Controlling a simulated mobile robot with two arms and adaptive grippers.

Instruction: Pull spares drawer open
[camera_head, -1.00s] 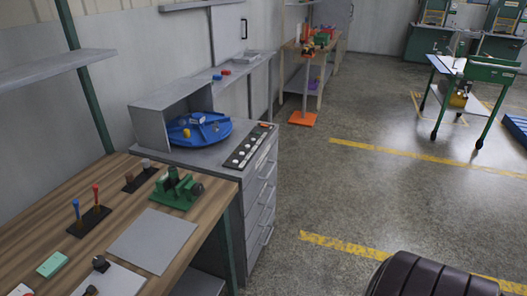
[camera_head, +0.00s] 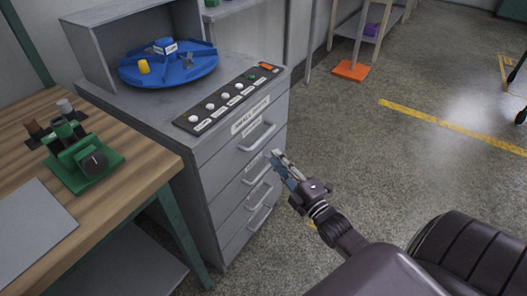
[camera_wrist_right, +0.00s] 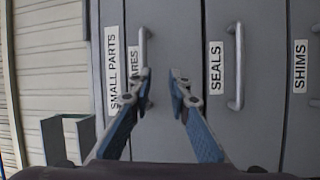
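The spares drawer (camera_head: 226,158) is the top drawer of the grey cabinet, and it looks shut. Its handle (camera_head: 257,138) is a pale bar. In the right wrist view the drawer shows turned sideways, its handle (camera_wrist_right: 143,48) beside a label (camera_wrist_right: 134,62) of which only "ARES" is readable. My right gripper (camera_head: 278,160) is in front of the cabinet's upper drawers, at the handle side. In the wrist view the gripper (camera_wrist_right: 157,88) is open and empty; its left finger overlaps one end of the spares handle. Contact cannot be told. My left gripper is out of view.
The seals drawer (camera_wrist_right: 220,120) and shims drawer (camera_wrist_right: 301,120) are below, with similar handles. A blue round tray (camera_head: 168,68) and a button strip (camera_head: 228,98) are on the cabinet top. A wooden bench (camera_head: 120,185) stands left.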

